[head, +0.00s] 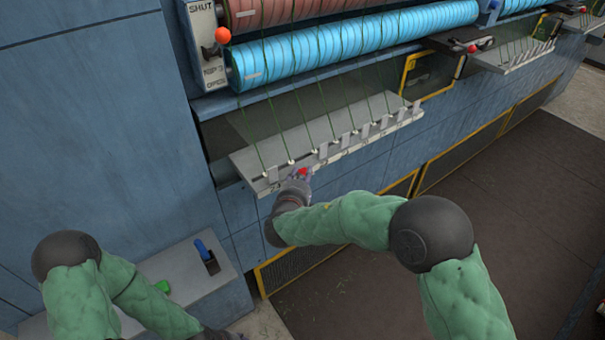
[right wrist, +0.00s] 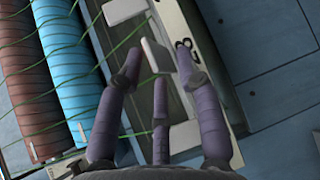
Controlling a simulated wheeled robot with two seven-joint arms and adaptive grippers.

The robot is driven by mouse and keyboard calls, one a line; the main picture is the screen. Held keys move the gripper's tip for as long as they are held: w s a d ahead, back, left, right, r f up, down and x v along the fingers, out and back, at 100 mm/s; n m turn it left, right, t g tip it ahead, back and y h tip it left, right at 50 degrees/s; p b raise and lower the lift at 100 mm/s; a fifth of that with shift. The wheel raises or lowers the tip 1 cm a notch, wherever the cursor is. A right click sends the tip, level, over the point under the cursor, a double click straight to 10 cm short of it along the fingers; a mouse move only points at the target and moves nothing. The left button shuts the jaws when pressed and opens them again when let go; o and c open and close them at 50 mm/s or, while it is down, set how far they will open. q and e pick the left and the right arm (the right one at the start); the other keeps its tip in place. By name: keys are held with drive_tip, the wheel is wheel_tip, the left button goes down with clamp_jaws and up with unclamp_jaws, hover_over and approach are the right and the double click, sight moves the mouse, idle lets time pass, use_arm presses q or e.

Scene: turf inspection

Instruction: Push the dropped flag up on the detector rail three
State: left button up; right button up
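The detector rail (head: 334,141) is a long pale grey bar below the blue roller, with several small upright flags along it and green yarns running down to it. My right gripper (head: 299,181) is at the rail's near left end, just below its front edge. A small red spot (head: 303,171) shows beside its fingers. In the right wrist view, the fingers of my right gripper (right wrist: 155,78) are spread, with a pale flag plate (right wrist: 156,54) between and beyond their tips. I cannot tell whether they touch it. My left arm is low at the left; its fingers are out of view.
A blue roller (head: 355,44) and a red roller (head: 290,8) run above the rail. A grey ledge (head: 188,275) at lower left bears a blue-handled object (head: 206,252) and a green piece (head: 162,286). Yellow-framed panels (head: 290,268) stand below. The floor at right is clear.

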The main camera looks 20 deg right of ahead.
drive_tip(key=shift+w+d, duration=0.15)
clamp_jaws()
